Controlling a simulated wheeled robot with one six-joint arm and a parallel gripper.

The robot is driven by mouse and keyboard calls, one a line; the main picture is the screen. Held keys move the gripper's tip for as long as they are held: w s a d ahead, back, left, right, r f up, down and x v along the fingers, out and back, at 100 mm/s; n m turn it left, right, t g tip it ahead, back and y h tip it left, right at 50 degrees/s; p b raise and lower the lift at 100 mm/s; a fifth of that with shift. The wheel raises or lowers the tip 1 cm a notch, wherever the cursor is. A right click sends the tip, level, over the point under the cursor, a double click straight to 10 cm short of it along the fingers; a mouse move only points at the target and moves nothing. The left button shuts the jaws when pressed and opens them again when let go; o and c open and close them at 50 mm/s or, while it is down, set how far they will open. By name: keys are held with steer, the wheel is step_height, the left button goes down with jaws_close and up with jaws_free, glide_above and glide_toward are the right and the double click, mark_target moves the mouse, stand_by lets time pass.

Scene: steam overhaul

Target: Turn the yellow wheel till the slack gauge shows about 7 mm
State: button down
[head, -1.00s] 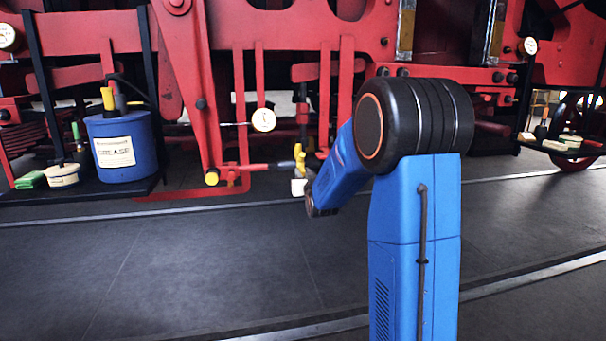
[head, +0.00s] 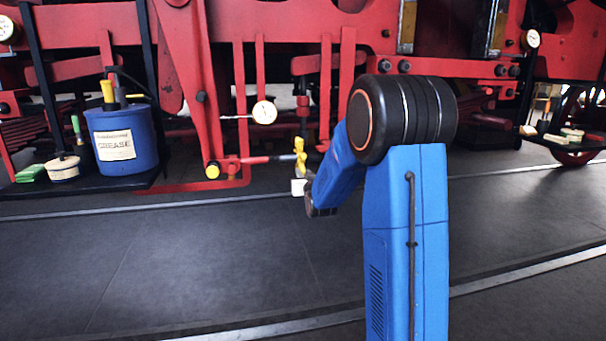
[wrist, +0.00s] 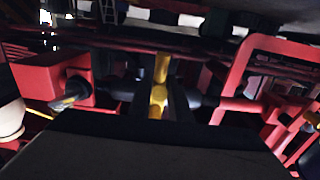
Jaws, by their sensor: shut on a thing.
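The yellow wheel (head: 300,155) sits at the right end of a red rod below the engine frame, left of my forearm. In the wrist view its yellow spokes (wrist: 159,70) stand upright in the middle. My gripper (wrist: 158,100) is shut on the wheel, with dark fingers on both sides of the yellow. In the head view my forearm hides most of my gripper. The slack gauge (head: 264,112) is a round white dial with a thin rod to its left, up and left of the wheel. Its reading is too small to tell.
Red engine bars (head: 347,90) hang close above and behind the wheel. A blue grease bucket (head: 125,142) stands on a black shelf (head: 90,187) at the left. Other white dials (head: 532,38) are at the far sides. The dark floor (head: 200,270) in front is clear.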

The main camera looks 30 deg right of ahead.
steer(key=shift+w+d+f, duration=0.1)
steer(key=shift+w+f, duration=0.25)
steer(key=shift+f, duration=0.15)
steer(key=shift+f, duration=0.1)
steer(key=shift+w+f, duration=0.15)
steer(key=c, duration=1.6)
jaws_free()
steer(key=v, duration=0.6)
